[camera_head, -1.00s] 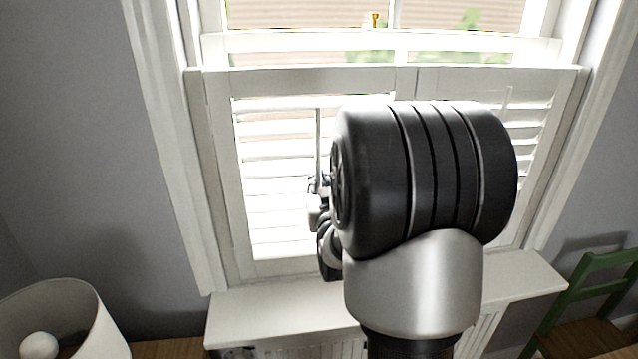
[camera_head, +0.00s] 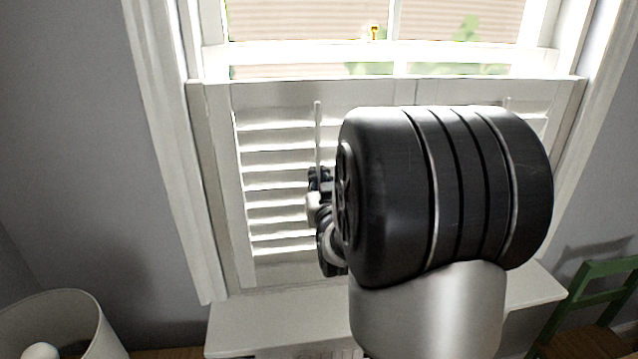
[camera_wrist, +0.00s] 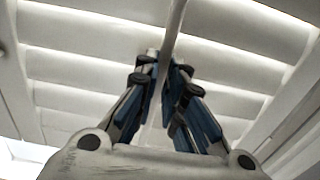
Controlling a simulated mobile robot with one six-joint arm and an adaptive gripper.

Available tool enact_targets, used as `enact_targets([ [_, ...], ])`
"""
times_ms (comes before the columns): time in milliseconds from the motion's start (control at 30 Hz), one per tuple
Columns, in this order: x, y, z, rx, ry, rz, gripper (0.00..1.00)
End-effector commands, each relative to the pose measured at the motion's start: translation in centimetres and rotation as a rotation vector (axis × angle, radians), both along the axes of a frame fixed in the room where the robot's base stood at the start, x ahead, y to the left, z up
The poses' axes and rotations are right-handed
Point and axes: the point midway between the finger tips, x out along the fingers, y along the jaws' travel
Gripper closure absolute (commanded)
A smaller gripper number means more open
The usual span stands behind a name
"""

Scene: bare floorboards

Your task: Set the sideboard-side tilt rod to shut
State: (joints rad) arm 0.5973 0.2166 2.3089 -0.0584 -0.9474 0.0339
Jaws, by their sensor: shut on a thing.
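The tilt rod (camera_head: 317,135) is a thin pale upright bar on the left shutter panel, on the side of the lamp and wooden top. My gripper (camera_head: 318,180) is at the rod's middle, partly hidden by my arm. In the wrist view, the blue-padded fingers of my gripper (camera_wrist: 167,78) are closed around the rod (camera_wrist: 174,28). The left panel's white slats (camera_head: 275,160) look steeply tilted and mostly grey, with bright streaks along their edges.
A white sill (camera_head: 270,322) juts out below the shutters. A white lampshade (camera_head: 70,320) stands at the lower left over a wooden surface. A green chair (camera_head: 600,290) is at the lower right. Grey wall flanks the window.

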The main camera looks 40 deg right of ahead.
Motion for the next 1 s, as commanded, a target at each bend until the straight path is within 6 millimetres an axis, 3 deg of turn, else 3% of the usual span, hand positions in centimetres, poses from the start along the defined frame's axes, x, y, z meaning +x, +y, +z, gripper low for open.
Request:
enact_targets([
  [33, 0.1, -0.1, 0.8, -0.01, -0.016, 0.0, 0.89],
  [333, 0.1, 0.0, 0.5, -0.006, -0.01, 0.0, 0.7],
  [667, -0.2, 0.1, 0.4, -0.005, -0.008, 0.0, 0.7],
  [1000, -4.6, 2.8, 0.4, -0.006, -0.009, 0.0, 0.7],
])
